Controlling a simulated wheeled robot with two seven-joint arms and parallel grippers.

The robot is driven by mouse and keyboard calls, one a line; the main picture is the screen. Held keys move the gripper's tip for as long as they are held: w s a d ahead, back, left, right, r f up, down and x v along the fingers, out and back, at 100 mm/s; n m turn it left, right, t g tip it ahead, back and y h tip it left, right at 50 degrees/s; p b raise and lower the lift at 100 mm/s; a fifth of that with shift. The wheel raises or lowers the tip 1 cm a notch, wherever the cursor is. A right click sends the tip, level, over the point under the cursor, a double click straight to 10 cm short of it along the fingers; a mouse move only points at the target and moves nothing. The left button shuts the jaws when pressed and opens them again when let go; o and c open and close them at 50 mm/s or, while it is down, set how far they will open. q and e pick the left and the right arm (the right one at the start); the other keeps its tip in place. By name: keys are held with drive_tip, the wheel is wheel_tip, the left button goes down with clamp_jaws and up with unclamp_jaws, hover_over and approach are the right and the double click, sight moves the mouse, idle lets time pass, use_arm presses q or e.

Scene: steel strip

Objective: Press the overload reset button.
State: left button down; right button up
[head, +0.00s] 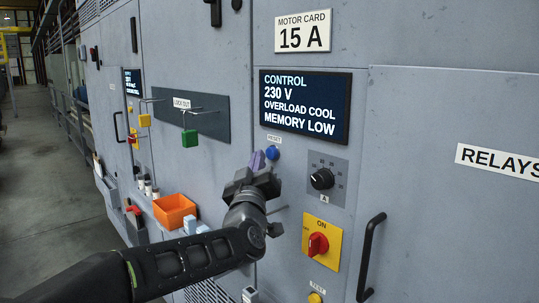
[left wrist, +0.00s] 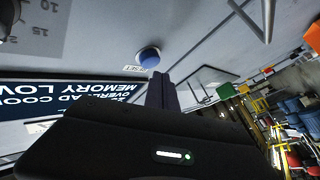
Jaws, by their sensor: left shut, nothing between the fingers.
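The blue round reset button (head: 272,153) is on the grey cabinet panel, under a small RESET label (head: 274,138) and below the dark display. My left gripper (head: 257,160) is shut and empty, its purple-grey fingertips just left of the button in the head view. In the left wrist view the button (left wrist: 149,57) shows whole, just beyond the tips of the shut fingers (left wrist: 160,78). A gap seems to show between tips and button, but its depth is hard to tell. My right gripper is in neither view.
The display (head: 306,105) reads OVERLOAD COOL and MEMORY LOW. A dial (head: 322,179) and a red rotary switch on a yellow plate (head: 318,244) sit right of my arm. A black handle (head: 370,257), an orange bin (head: 174,211) and a lock-out board (head: 215,120) with hooks stick out nearby.

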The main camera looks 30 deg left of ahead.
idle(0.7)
use_arm(q)
drive_tip(key=shift+w+d, duration=0.15)
drive_tip(key=shift+w, duration=0.25)
drive_tip(key=shift+w+d, duration=0.2)
drive_tip(key=shift+w, duration=0.4)
idle(0.9)
drive_tip(key=shift+s, duration=0.1)
drive_tip(key=shift+s+a+b, duration=0.3)
drive_tip(key=shift+s+b, duration=0.35)
drive_tip(key=shift+s, duration=0.2)
